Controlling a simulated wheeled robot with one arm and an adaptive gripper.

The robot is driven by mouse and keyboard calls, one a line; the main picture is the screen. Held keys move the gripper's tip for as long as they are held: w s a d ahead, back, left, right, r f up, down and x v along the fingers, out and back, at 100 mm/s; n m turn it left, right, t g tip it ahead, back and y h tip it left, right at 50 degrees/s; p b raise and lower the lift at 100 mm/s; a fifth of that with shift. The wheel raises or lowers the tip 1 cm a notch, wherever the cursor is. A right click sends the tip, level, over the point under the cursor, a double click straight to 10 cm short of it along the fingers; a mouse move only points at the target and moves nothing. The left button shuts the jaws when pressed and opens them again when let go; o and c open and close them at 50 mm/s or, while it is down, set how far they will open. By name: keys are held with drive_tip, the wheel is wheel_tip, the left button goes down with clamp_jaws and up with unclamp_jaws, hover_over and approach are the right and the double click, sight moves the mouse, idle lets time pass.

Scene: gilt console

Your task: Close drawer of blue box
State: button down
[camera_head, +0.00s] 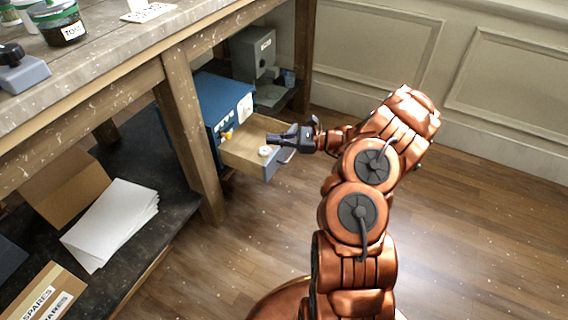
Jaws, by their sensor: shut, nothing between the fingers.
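The blue box (221,92) stands on the lower shelf of the workbench, behind a wooden leg. Its drawer (250,166) is pulled out toward the lower right, with a pale wooden inside and a blue-grey front with a handle. A small white round item (264,151) lies in the drawer, and a small yellow item (227,134) shows near its back. My gripper (272,138) is shut and empty, above the drawer near its front end, pointing left. I cannot tell whether it touches the drawer's edge.
The bench leg (188,130) stands just left of the drawer. A grey metal box (253,52) stands behind the blue box. Paper sheets (110,224) and cardboard boxes (62,188) lie on the lower shelf at left. The wooden floor (470,220) to the right is clear.

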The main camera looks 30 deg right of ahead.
sight(277, 152)
drive_tip(key=s+d+f+m+t+h+b, duration=0.2)
drive_tip(key=d+f+m+t+h+b, duration=0.15)
drive_tip(key=d+f, duration=0.5)
drive_tip(key=s+d+f+m+t+h+b, duration=0.2)
drive_tip(key=d+f+m, duration=0.2)
drive_tip(key=d+f, duration=0.45)
drive_tip(key=shift+g, duration=0.25)
drive_tip(key=b+x, duration=0.1)
drive_tip(key=x, duration=0.3)
drive_tip(key=b+x, duration=0.2)
drive_tip(key=x, duration=0.3)
drive_tip(key=a+f+b+x, duration=0.1)
drive_tip(key=b+x, duration=0.1)
drive_tip(key=x, duration=0.3)
drive_tip(key=shift+s+a+f, duration=0.1)
drive_tip(key=shift+s+a, duration=0.05)
drive_tip(key=shift+s, duration=0.25)
drive_tip(key=shift+w+a, duration=0.15)
drive_tip(key=shift+w, duration=0.2)
